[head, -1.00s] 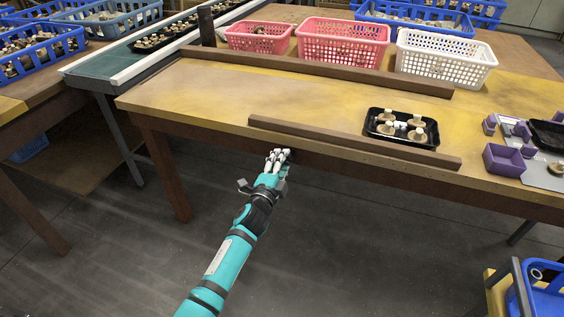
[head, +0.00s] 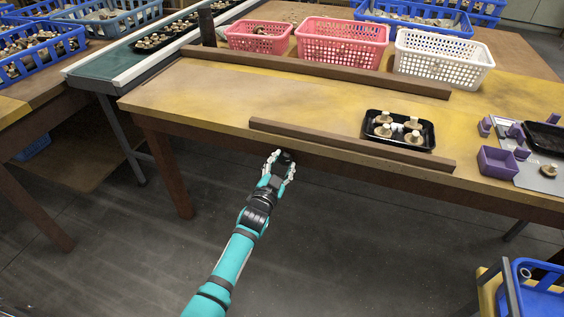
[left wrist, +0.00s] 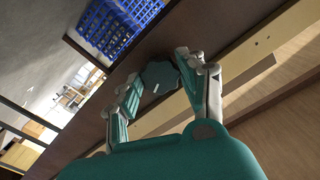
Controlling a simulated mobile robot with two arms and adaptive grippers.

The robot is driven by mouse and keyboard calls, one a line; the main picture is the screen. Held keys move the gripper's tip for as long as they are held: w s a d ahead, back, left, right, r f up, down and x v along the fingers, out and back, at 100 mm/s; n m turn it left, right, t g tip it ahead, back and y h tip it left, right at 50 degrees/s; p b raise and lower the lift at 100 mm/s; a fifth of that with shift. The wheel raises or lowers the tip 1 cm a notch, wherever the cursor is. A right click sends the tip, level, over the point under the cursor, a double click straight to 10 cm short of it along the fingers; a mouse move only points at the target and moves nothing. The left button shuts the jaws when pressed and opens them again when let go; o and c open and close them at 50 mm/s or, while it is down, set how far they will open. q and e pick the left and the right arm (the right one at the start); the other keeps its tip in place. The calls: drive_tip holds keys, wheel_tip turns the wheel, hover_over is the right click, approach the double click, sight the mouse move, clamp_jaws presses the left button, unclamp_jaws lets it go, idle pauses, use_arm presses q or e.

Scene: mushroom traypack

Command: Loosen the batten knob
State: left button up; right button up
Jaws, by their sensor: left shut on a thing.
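The front batten (head: 350,144) is a long brown bar lying along the front edge of the table. The batten knob (head: 285,157) is a dark round piece just below that edge. It also shows in the left wrist view as a dark lobed knob (left wrist: 160,76) between the two fingers. My left gripper (head: 281,166) is shut on the knob, with one finger on each side; it also shows in the left wrist view (left wrist: 158,78). The fingers hide part of the knob's rim. My right gripper is not in view.
A black tray (head: 371,140) with several mushrooms sits behind the front batten. A rear batten (head: 320,72) runs before pink baskets (head: 341,45) and a white basket (head: 440,62). Purple holders (head: 497,160) stand at the right. The table between the battens is mostly clear.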

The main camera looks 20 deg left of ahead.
use_arm(q)
drive_tip(key=shift+n, duration=0.6)
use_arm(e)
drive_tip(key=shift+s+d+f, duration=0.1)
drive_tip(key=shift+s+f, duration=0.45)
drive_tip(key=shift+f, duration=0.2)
use_arm(q)
drive_tip(key=shift+f, duration=0.1)
drive_tip(key=o, duration=1.2)
drive_tip(key=shift+c, duration=0.2)
drive_tip(key=s, duration=1.2)
drive_tip(key=shift+a, duration=0.2)
